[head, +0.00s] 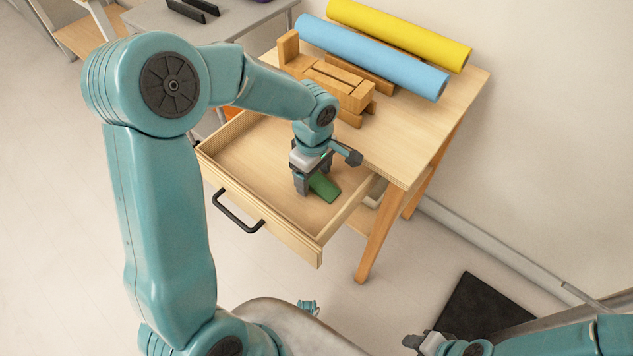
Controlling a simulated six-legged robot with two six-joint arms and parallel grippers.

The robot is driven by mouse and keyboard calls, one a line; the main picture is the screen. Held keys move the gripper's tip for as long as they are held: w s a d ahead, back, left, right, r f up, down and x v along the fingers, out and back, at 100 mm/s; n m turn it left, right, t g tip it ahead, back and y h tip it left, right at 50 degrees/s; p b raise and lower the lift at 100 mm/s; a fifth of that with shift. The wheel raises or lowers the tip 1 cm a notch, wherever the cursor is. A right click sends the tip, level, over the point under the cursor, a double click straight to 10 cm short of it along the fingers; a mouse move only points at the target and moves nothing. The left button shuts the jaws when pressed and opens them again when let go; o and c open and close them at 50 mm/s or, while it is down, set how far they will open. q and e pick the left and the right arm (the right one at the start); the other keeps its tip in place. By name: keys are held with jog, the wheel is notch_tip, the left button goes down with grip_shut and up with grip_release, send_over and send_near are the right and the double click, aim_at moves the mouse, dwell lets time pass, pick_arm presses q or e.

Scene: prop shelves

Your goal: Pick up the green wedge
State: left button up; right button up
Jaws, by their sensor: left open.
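The green wedge (325,188) lies in the open drawer (256,163) of a wooden table, near the drawer's right side. My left gripper (312,184) is over the drawer, pointing down at the wedge. Its fingers are open, one on the wedge's left side and one behind it; I cannot tell whether they touch it. The gripper hides part of the wedge's far end. My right gripper (412,342) is low at the bottom right, far from the drawer, and too small to tell whether it is open.
Wooden blocks (335,80) are stacked on the table top (425,140). A blue roll (375,57) and a yellow roll (400,35) lie behind them. The drawer has a black handle (237,214) and raised walls around the wedge. A grey table (240,15) stands at the upper left.

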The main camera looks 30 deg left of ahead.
pick_arm(q)
jog(key=c, duration=1.2)
jog(key=shift+o, duration=0.2)
jog(key=shift+r, duration=0.1)
